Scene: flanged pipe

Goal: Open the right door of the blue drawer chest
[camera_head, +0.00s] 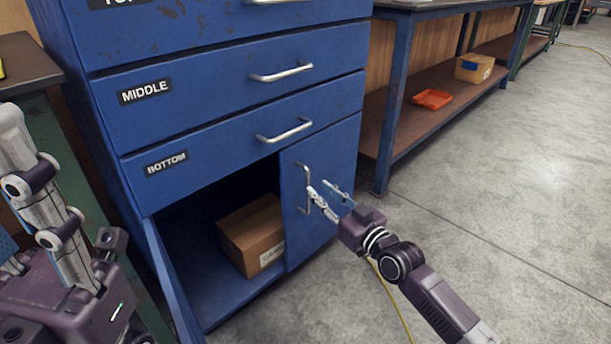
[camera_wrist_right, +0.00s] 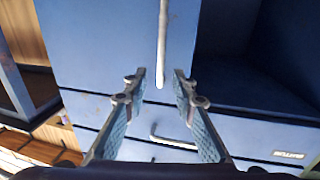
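The blue drawer chest (camera_head: 225,110) stands in front of me. Its right door (camera_head: 325,215) is shut and carries a vertical metal handle (camera_head: 306,174). Its left door (camera_head: 168,275) stands open. My right gripper (camera_head: 322,188) is open at the right door's handle. In the right wrist view, the handle (camera_wrist_right: 163,40) lines up with the gap between the fingertips (camera_wrist_right: 160,75). I cannot tell whether the fingers touch it. My left gripper (camera_head: 45,215) is at the left edge, partly cut off; its opening is unclear.
A cardboard box (camera_head: 252,235) sits inside the open left compartment. Drawers marked MIDDLE and BOTTOM are shut above the doors. A workbench (camera_head: 392,100) stands to the right, with an orange tray (camera_head: 432,98) and a carton (camera_head: 474,68) on its shelf. The floor (camera_head: 500,215) at right is clear.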

